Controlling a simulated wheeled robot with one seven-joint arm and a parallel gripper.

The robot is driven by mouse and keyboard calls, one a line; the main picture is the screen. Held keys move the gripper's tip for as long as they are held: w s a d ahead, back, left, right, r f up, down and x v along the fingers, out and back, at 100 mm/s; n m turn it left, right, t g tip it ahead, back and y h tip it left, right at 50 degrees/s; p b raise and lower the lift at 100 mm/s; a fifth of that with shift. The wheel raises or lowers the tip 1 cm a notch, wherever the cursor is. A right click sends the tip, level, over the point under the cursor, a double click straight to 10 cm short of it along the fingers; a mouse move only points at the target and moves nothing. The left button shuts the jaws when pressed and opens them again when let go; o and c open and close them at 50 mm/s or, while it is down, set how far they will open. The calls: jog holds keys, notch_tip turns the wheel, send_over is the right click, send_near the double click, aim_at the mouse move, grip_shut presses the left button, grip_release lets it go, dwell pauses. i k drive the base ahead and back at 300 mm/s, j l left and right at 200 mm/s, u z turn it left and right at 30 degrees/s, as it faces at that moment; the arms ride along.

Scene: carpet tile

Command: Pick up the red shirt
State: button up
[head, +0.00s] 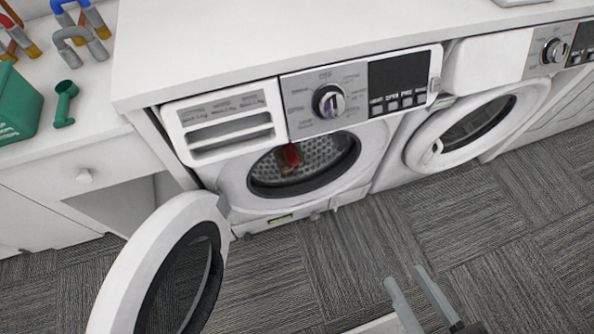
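A small red cloth (291,155), which looks like the red shirt, lies inside the drum of the left washing machine (207,168). Only a small part of it shows, and brownish stuff is just below it. The round door (130,270) of this machine is swung wide open to the left. My gripper (404,276) is at the bottom of the picture, right of centre, over the carpet and well apart from the machine. Its two grey fingers are spread with a gap between them, and nothing shows in the gap.
A second machine (546,97) stands to the right. A white counter (230,45) runs above both. On the left a cabinet top holds a green container (15,105), a small green object (65,103) and several pipe-like pieces (82,43). Carpet floor (330,265) in front is clear.

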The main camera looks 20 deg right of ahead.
aim_at(291, 155)
jog(key=k, duration=0.55)
jog(key=i+l+u, duration=0.2)
jog(key=i+u, duration=0.15)
jog(key=i, duration=0.2)
jog(key=i+l+u, duration=0.35)
jog(key=i, duration=0.2)
jog(key=i+l+u, duration=0.2)
jog(key=l, duration=0.45)
jog(key=l+u, duration=0.25)
jog(key=l, duration=0.4)
jog(key=k, duration=0.05)
